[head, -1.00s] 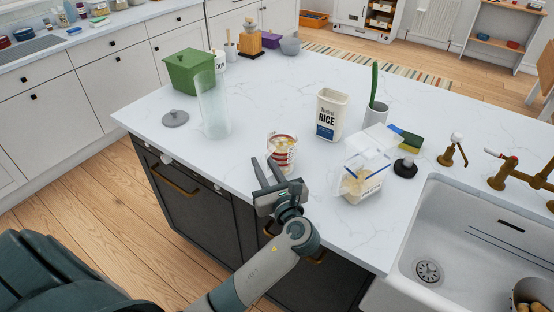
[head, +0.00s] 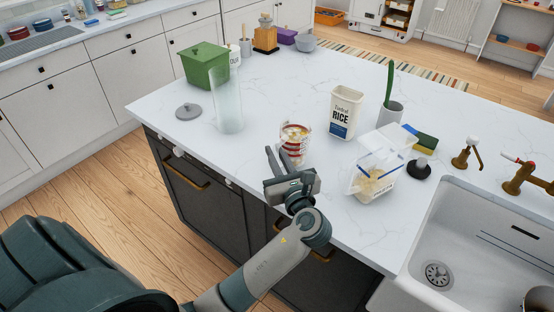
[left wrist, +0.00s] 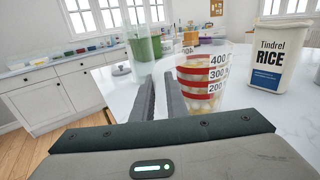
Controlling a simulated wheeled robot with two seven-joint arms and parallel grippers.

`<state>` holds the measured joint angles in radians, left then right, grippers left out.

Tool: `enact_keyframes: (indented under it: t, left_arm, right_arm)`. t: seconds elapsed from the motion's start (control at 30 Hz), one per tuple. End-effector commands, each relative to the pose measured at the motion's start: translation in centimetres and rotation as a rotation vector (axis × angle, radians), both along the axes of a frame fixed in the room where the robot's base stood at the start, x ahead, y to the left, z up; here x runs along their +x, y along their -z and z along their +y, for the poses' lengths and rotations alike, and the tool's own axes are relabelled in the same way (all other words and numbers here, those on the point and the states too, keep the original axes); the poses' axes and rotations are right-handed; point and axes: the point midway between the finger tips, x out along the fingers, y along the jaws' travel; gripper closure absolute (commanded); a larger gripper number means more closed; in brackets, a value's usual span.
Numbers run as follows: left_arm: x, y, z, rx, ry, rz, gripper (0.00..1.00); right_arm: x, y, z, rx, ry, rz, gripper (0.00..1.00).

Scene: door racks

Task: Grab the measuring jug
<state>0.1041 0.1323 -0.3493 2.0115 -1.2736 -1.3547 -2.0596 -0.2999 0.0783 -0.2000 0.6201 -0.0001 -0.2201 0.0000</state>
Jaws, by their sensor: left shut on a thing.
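The measuring jug (head: 294,143) is clear with red bands and pale contents, and stands upright near the counter's front edge. In the left wrist view the jug (left wrist: 203,86) shows its scale marks, right of my fingers. My left gripper (head: 277,153) reaches in from the front edge. Its fingers (left wrist: 159,80) are close together at the jug's near left side, shut on the jug. The exact spot they hold, perhaps the handle, is hard to make out. My right gripper is not in view.
A tall clear cylinder (head: 227,103) and a grey lid (head: 189,111) stand left of the jug. A rice canister (head: 345,112) stands behind right. A clear container (head: 373,182) with a raised lid is to the right, before the sink (head: 462,240). A green bin (head: 205,66) is farther back.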

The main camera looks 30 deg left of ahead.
Motion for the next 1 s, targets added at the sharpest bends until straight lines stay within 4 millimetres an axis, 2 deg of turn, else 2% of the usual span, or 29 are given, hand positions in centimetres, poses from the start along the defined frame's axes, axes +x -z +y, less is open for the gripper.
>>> enact_keyframes:
  t: [0.3,0.5,1.0]
  left_arm:
    - [0.0,-5.3,0.0,-0.002,0.001,-0.007,1.00]
    - [0.0,-7.4,0.0,-0.001,0.000,-0.004,1.00]
    - [0.0,-7.8,0.0,0.001,0.000,-0.002,1.00]
  right_arm:
    - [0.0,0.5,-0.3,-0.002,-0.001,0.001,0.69]
    - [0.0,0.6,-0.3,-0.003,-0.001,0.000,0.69]
    - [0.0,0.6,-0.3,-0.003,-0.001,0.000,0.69]
